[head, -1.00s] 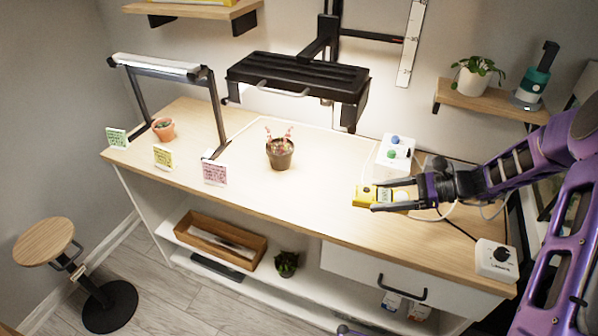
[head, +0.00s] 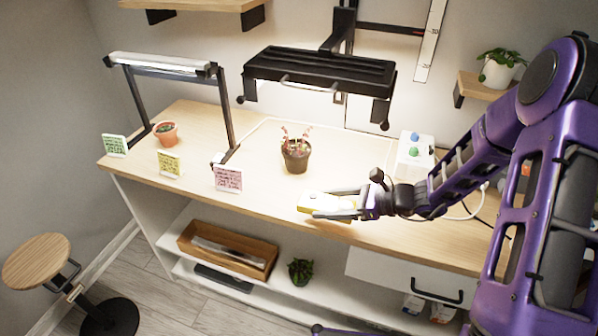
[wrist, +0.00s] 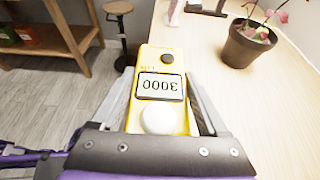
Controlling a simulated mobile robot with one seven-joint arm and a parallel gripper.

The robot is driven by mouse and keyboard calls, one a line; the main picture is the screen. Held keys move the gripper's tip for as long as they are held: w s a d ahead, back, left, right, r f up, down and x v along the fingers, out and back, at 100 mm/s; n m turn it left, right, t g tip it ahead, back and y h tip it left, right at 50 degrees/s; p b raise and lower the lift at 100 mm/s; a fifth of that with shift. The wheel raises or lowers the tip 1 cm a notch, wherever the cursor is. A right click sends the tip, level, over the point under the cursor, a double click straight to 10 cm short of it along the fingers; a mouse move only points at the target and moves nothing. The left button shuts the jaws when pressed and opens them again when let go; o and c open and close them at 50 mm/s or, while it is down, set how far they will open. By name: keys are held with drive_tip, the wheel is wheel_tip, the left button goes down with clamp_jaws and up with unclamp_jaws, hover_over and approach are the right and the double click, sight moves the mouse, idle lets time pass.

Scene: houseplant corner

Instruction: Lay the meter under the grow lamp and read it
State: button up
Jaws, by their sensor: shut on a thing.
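My gripper (head: 338,205) is shut on the yellow meter (head: 312,201), near the front edge of the bench, in front of and right of the plant pot. In the wrist view the meter (wrist: 158,92) lies between both fingers, with a white dome at its near end. I cannot tell the gap between meter and bench. The black lamp panel (head: 320,72) hangs from the wall above the rear of the bench. A second lamp, with a white tube (head: 160,64), stands at the left.
A brown pot (head: 296,160) with a pink-leaved plant stands under the black panel. A terracotta pot (head: 165,138) and several label cards, one pink (head: 228,178), stand left. A white box with buttons (head: 415,158) stands at the back right. The bench between pot and meter is clear.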

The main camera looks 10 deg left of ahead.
drive_tip(key=shift+s+a+f, duration=0.1)
drive_tip(key=shift+a+f, duration=0.15)
drive_tip(key=shift+a, duration=0.35)
drive_tip(key=shift+w, duration=0.3)
hover_over(338, 176)
drive_tip(key=shift+b, duration=0.3)
drive_tip(key=shift+f, duration=1.75)
drive_tip(key=shift+f+b, duration=0.2)
drive_tip(key=shift+b, duration=0.2)
drive_tip(key=o, duration=1.4)
drive_tip(key=shift+r, duration=0.1)
